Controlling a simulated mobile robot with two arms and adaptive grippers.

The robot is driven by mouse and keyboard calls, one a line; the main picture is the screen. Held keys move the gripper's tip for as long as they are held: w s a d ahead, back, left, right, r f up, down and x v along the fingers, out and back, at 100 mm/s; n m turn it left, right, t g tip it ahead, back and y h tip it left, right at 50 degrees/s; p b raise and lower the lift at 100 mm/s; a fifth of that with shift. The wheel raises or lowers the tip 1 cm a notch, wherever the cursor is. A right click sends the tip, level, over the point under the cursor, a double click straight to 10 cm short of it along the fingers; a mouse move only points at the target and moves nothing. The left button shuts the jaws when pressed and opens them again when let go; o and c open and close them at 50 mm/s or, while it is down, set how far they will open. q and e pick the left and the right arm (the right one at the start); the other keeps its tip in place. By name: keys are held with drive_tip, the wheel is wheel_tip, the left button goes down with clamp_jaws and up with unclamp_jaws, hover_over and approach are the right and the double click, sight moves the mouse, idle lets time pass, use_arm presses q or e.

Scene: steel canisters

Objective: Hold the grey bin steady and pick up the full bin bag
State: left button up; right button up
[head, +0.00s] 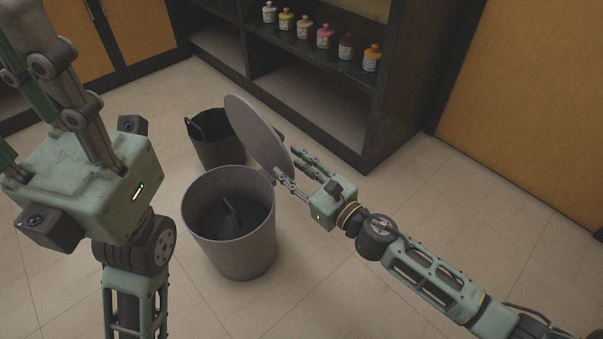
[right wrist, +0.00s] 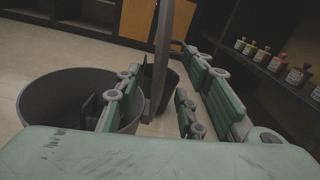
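The grey bin (head: 232,255) stands upright on the floor with its top open. Its round grey lid (head: 255,130) is tilted up at the back right. Inside the bin lies a dark shape with a raised strip (head: 233,217), perhaps the bin bag; its outline is hard to make out. My right gripper (head: 298,172) is at the lid's right edge. In the right wrist view the lid (right wrist: 163,55) passes between its spread fingers (right wrist: 160,95), with gaps on both sides. My left gripper (head: 55,60) is raised close to the head camera; its fingertips are cut off or unclear.
A black container (head: 213,150) with a raised handle stands behind the grey bin, left of the lid. A dark shelf unit (head: 330,100) at the back holds several small bottles (head: 324,37). Wooden doors flank it. The tiled floor in front is clear.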

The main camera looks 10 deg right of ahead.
sight(280, 159)
drive_tip(key=shift+b+x, duration=0.4)
drive_tip(key=shift+x, duration=1.95)
clamp_jaws()
